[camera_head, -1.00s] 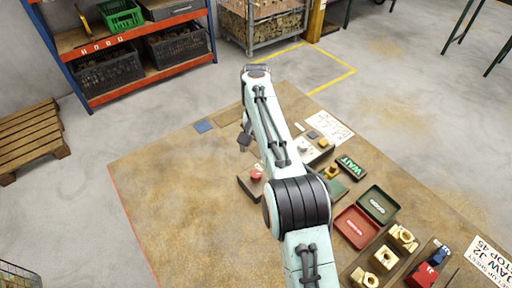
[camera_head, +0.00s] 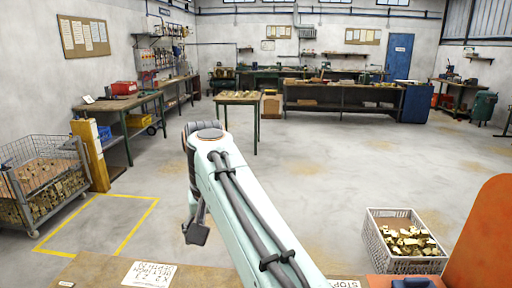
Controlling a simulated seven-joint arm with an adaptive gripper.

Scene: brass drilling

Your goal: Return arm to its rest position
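My pale green arm rises from the bottom middle and reaches up and to the left. My gripper (camera_head: 197,232) is the small dark part hanging below the wrist. It is above the far side of the brown work table (camera_head: 95,271). The gripper is small and seen from behind, so its fingers cannot be told apart. No held thing shows at it. Most of the table top is below the picture.
A printed sheet (camera_head: 149,274) lies on the table. A white crate (camera_head: 378,238) of brass pieces stands at right, beside a large orange panel (camera_head: 484,235). A wire cage (camera_head: 42,185) stands at left. Open grey floor (camera_head: 340,165) lies beyond.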

